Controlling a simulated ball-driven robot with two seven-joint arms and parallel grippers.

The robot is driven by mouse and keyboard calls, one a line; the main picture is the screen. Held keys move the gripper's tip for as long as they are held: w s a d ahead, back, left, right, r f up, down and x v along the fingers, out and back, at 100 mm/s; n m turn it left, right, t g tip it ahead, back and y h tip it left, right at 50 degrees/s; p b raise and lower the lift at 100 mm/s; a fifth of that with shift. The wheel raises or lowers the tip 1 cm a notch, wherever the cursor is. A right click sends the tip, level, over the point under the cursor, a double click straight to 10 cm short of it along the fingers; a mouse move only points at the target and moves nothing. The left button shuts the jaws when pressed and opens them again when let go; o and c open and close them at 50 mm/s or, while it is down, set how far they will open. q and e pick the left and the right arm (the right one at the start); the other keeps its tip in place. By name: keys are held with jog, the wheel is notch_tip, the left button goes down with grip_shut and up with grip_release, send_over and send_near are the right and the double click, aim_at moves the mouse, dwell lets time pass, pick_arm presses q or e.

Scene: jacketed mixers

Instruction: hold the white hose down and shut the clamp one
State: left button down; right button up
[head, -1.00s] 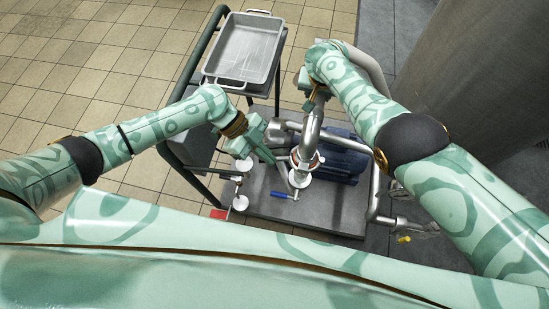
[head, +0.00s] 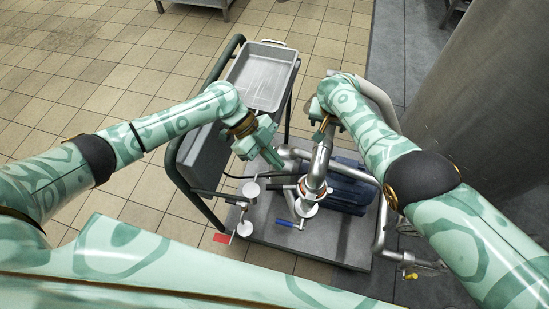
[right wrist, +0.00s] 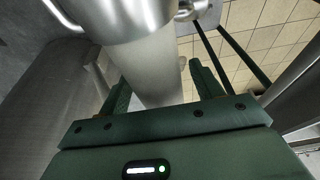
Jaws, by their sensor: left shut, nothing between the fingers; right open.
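The white hose (right wrist: 160,72) fills the middle of the right wrist view, below a shiny metal collar (right wrist: 125,18). My right gripper (right wrist: 162,80) is open, with one finger on each side of the hose; I cannot tell whether they touch it. In the head view the right gripper (head: 324,124) is largely hidden by its own arm, above the upright pipe (head: 319,165). A reddish-brown ring with a metal clamp (head: 312,190) sits at the foot of that pipe; I cannot tell whether it is shut. My left gripper (head: 273,158) is shut and empty, up and left of the clamp.
The joint stands on a grey cart (head: 340,238) with a dark blue motor (head: 345,190). A blue-handled valve (head: 290,224) and white round caps (head: 252,190) are close by. A metal tray (head: 262,75) is behind. A large steel vessel (head: 485,120) stands at right.

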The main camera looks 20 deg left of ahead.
notch_tip(320, 180, up, 7)
jog(key=p, duration=0.5)
jog(key=shift+s, duration=0.1)
dwell(0.3)
jog(key=shift+f, duration=0.1)
